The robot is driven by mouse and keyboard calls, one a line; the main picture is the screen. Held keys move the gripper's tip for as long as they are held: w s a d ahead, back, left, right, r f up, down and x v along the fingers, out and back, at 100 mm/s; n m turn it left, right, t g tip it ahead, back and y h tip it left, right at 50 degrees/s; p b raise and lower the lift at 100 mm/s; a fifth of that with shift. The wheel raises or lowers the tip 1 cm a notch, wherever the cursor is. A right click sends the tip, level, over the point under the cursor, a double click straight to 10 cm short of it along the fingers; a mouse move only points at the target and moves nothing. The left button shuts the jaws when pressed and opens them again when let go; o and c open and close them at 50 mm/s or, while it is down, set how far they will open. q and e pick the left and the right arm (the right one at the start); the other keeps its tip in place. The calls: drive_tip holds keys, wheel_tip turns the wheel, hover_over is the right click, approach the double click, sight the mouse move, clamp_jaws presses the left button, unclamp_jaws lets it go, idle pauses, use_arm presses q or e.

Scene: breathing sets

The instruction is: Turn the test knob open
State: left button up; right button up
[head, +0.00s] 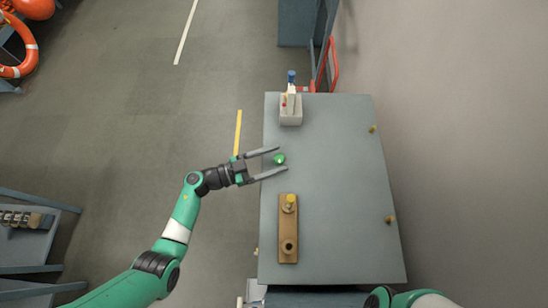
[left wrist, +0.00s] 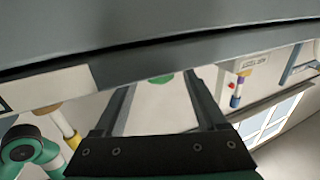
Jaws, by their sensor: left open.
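A small round green knob (head: 279,159) is on the grey bench top (head: 335,200), near its left edge. Its green edge also shows in the left wrist view (left wrist: 161,78), partly cut off by a dark band. My left gripper (head: 282,159) is open, its two fingers pointing right, with the green knob between their tips. I see gaps between the knob and both fingers; the height of the fingers over it is hard to tell. No label shows which part is the test knob. My right gripper is out of view; only part of my right arm shows at the bottom.
A brown block (head: 288,265) with a yellow-topped post (head: 290,202) and a dark round fitting lies below the left gripper. A white device (head: 291,110) with a blue top stands at the bench's far end. The bench's right half is mostly clear, with small brass-coloured fittings (head: 390,219).

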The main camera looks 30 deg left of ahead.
use_arm(q)
clamp_jaws()
drive_tip(key=shift+s+d+n+t+y, duration=0.1)
drive_tip(key=shift+d+n+t+y, duration=0.1)
drive_tip(key=shift+n+t+y, duration=0.45)
drive_tip(key=shift+s+d+n+t+y, duration=0.15)
drive_tip(key=shift+n+t+y, duration=0.25)
drive_tip(key=shift+y, duration=0.35)
drive_tip(key=shift+w+d+n+t+y, duration=0.1)
drive_tip(key=shift+n+t+y, duration=0.45)
drive_tip(key=shift+n+y, duration=0.45)
drive_tip(key=shift+n+t+y, duration=0.3)
drive_tip(key=shift+n+y, duration=0.05)
drive_tip(key=shift+y, duration=0.45)
unclamp_jaws()
